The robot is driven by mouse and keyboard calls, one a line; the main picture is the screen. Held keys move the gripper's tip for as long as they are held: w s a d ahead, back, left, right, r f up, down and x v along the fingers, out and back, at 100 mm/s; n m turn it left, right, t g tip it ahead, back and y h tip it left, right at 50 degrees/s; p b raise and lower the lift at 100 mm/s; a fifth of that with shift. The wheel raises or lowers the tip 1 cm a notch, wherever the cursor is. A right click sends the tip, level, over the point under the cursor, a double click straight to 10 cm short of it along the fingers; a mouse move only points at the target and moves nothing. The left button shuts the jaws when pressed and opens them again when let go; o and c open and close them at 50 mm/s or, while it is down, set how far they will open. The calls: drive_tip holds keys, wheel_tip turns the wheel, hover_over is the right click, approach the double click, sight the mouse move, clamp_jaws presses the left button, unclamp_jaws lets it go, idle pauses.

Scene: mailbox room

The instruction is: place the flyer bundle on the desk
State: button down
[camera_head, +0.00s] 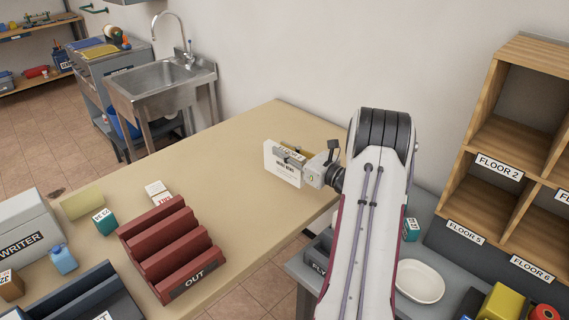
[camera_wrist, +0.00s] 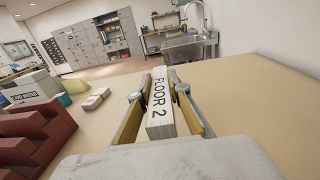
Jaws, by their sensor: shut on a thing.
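The flyer bundle (camera_head: 281,166) is a white, upright block with print on its face, which is too small to read. In the wrist view, the bundle (camera_wrist: 160,115) shows a narrow side reading "FLOOR 2". My gripper (camera_head: 298,160) is shut on it, with a yellowish finger pad on each side in the wrist view (camera_wrist: 160,79). The bundle is over the right part of the tan desk (camera_head: 245,140). I cannot tell whether its lower edge touches the desk top. My arm comes in from the right.
A red "OUT" rack (camera_head: 165,245), a small white-and-red stack (camera_head: 157,191) and a "WRITER" box (camera_head: 25,232) occupy the desk's left. The desk's middle is clear. A wooden shelf with floor labels (camera_head: 500,125) stands right. A grey side table bears a white dish (camera_head: 420,281).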

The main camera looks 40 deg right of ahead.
sight(285, 164)
drive_tip(key=shift+f, duration=2.25)
drive_tip(key=shift+f, duration=0.25)
drive_tip(key=c, duration=1.9)
unclamp_jaws()
